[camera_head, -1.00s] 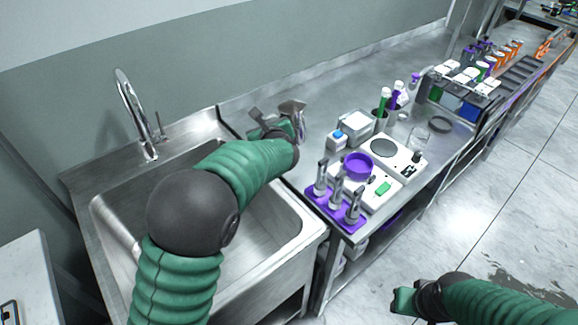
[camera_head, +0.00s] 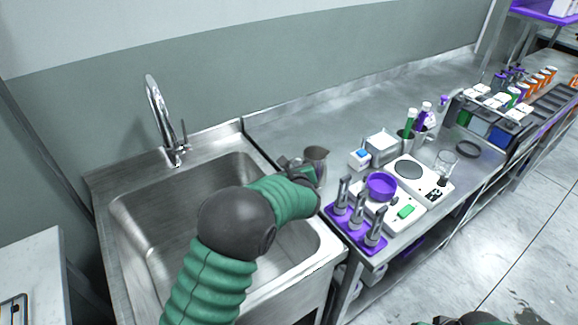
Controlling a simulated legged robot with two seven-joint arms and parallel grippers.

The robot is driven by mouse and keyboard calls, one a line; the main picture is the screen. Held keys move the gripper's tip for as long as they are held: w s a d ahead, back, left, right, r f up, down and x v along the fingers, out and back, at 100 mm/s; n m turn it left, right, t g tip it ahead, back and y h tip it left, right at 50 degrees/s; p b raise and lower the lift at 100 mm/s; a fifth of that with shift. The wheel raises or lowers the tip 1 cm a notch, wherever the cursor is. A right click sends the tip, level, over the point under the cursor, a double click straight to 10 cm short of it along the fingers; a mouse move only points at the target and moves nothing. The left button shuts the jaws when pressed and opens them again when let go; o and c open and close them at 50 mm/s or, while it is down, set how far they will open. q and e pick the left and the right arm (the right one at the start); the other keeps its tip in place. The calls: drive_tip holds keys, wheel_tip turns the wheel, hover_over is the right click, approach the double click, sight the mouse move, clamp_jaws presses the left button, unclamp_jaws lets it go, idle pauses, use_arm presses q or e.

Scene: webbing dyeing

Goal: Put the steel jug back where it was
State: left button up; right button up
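The steel jug (camera_head: 316,157) is a small grey metal vessel, roughly upright, at the left end of the steel worktop just beside the sink. My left gripper (camera_head: 298,168) is at the jug's left side and appears shut on it; my own wrist hides part of the fingers and the jug's lower part. I cannot tell whether the jug's base touches the worktop. Only a dark sliver of my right arm shows at the bottom edge; its gripper is out of view.
The sink (camera_head: 150,215) with its tap (camera_head: 160,115) lies left. A purple rack (camera_head: 357,235) of upright tools, a purple bowl (camera_head: 382,186), a white scale (camera_head: 420,180) and a white box (camera_head: 382,146) stand to the right. The worktop behind the jug is clear.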

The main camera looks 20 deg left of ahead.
use_arm(q)
drive_tip(key=shift+o, duration=0.3)
drive_tip(key=shift+d, duration=0.25)
drive_tip(key=shift+a, duration=0.15)
drive_tip(key=v, duration=1.2)
